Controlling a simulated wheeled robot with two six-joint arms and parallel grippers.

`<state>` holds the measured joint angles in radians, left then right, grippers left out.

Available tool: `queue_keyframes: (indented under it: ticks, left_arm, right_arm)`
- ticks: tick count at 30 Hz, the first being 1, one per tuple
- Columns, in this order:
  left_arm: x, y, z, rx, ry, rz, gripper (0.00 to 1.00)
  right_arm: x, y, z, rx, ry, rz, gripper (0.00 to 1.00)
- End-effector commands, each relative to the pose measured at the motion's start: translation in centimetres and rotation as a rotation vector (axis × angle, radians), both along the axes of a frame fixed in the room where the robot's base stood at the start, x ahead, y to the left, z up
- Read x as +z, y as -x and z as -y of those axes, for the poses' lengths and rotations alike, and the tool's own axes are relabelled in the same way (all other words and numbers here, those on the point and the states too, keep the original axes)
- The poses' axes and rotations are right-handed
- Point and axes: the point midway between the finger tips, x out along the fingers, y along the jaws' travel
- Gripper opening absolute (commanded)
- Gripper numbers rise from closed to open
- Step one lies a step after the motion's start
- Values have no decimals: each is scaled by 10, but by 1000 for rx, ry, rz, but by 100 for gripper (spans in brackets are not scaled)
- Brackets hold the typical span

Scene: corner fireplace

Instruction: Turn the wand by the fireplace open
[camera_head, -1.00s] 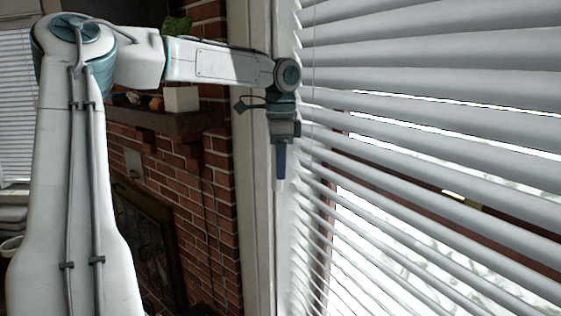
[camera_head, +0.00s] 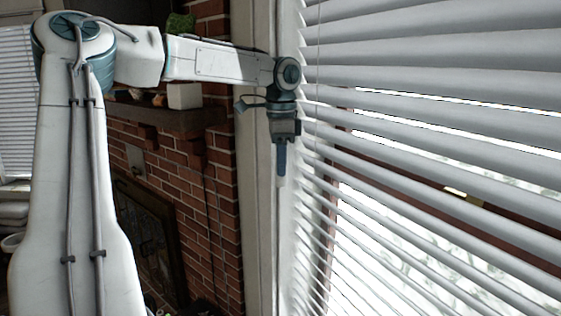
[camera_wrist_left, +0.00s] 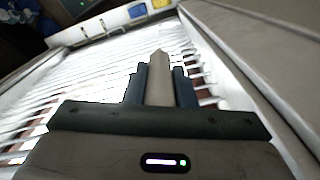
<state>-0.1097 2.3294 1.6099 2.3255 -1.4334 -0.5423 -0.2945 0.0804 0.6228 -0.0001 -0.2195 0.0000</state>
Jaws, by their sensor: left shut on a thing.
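The wand is a pale, slim rod held between the dark blue fingers of my left gripper (camera_head: 281,160). Its light lower end (camera_head: 281,181) shows just below the fingertips in the head view. In the left wrist view the pale wand (camera_wrist_left: 159,65) stands between the two fingers of the left gripper (camera_wrist_left: 159,80), which are shut on it. The white window blind (camera_head: 430,155) hangs right beside the gripper. Its slats are tilted, with bright gaps between many of them, widest lower down. My right gripper is in neither view.
The brick fireplace (camera_head: 190,180) with its dark mantel (camera_head: 165,118) stands left of the window, behind my left arm. A white window frame post (camera_head: 252,190) runs beside the gripper. A green plant (camera_head: 181,24) is at the top.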

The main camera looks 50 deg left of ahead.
Motion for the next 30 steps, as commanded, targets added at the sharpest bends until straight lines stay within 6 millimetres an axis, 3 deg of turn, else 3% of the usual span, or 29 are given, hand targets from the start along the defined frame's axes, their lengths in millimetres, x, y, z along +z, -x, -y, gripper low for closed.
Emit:
queue_keyframes:
  ticks: [8, 30]
  left_arm:
    - [-2, 0, 0, 167, 1, -3, 1]
    - [-2, 0, 1, 826, 1, -3, 1]
  right_arm:
    - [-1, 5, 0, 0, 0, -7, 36]
    - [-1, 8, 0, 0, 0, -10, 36]
